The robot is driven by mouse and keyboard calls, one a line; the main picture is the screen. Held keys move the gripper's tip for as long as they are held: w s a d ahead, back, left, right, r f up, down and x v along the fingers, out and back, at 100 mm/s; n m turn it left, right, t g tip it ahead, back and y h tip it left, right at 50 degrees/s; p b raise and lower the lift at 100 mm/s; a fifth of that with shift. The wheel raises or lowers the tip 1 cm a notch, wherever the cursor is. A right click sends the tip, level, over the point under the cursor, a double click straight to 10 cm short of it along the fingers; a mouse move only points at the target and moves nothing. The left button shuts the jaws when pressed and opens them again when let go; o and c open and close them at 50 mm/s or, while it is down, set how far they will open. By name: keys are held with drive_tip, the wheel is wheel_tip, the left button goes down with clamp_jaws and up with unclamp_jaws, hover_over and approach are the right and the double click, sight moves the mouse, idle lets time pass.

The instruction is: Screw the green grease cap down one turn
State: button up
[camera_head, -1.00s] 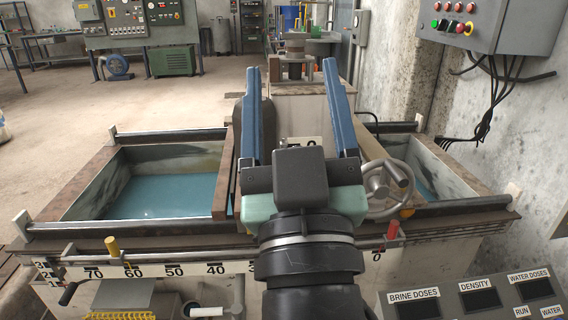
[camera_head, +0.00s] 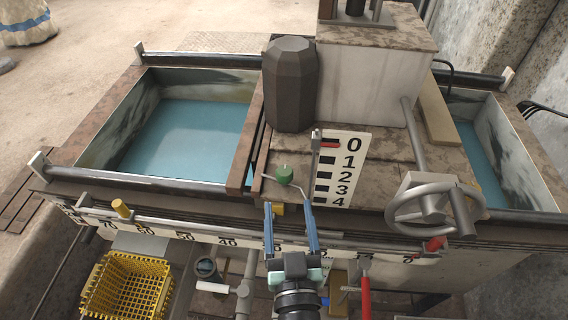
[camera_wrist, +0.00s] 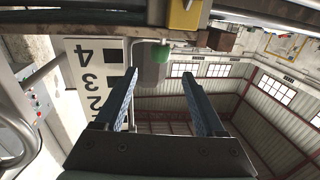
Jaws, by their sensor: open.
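The green grease cap (camera_head: 284,174) is a small rounded knob on the machine's deck, left of the number plate, with a thin pale lever or pipe running beside it. In the wrist view the cap (camera_wrist: 162,54) shows beyond the fingertips, between them and a little toward the top. My gripper (camera_head: 290,206) has its two blue fingers spread and empty. In the head view it is below and just in front of the cap, apart from it. In the wrist view the open fingers (camera_wrist: 160,80) have nothing between their tips.
A number plate (camera_head: 340,165) stands right of the cap, and a dark faceted post (camera_head: 290,85) behind it. A handwheel (camera_head: 436,204) is at right, a red lever (camera_head: 365,292) and yellow basket (camera_head: 130,284) in front. A yellow block (camera_wrist: 184,16) is near the cap.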

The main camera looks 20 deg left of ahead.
sight(285, 179)
drive_tip(key=p+x, duration=0.2)
drive_tip(key=x, duration=0.8)
drive_tip(key=shift+s, duration=0.1)
clamp_jaws()
